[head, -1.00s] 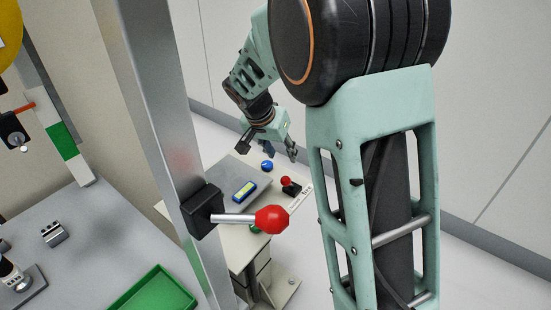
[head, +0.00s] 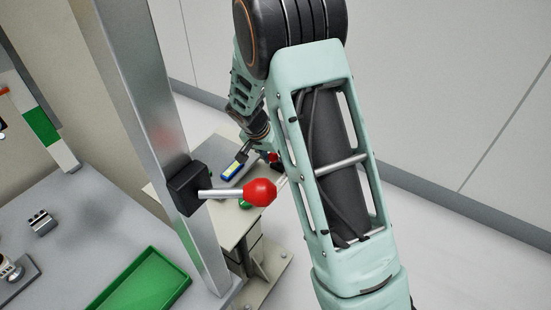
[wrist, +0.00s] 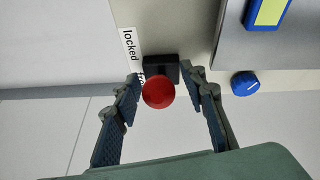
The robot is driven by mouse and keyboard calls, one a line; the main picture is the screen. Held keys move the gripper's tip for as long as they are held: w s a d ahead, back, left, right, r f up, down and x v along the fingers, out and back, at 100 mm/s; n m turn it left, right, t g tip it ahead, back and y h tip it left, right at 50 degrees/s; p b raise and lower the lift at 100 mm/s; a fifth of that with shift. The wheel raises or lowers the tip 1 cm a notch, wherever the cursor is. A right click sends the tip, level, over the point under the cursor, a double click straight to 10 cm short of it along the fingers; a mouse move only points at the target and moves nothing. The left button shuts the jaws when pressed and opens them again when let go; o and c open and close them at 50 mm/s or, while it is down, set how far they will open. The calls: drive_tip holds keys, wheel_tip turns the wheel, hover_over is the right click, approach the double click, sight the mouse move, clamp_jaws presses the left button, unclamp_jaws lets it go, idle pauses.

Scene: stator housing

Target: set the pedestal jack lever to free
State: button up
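The pedestal jack lever has a red ball knob (wrist: 158,92) on a black base (wrist: 161,66), seen in the wrist view. Beside it is a white label strip (wrist: 130,52) reading "locked", with a second word starting "fr" partly hidden by a fingertip. I cannot tell which setting the lever is at. My gripper (wrist: 164,79) is open, with one finger on each side of the knob; contact is not clear. In the head view the red knob (head: 273,157) shows beside my gripper (head: 266,147), mostly hidden by my arm.
On the same pedestal top (head: 226,216) are a blue-framed display (head: 232,170) and a blue dial (wrist: 245,83). A metal post (head: 150,120) carries a larger red-knobbed lever (head: 260,192) in the foreground. A green tray (head: 140,285) lies on the bench at lower left.

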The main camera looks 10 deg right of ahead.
drive_tip(key=shift+c, duration=0.7)
clamp_jaws()
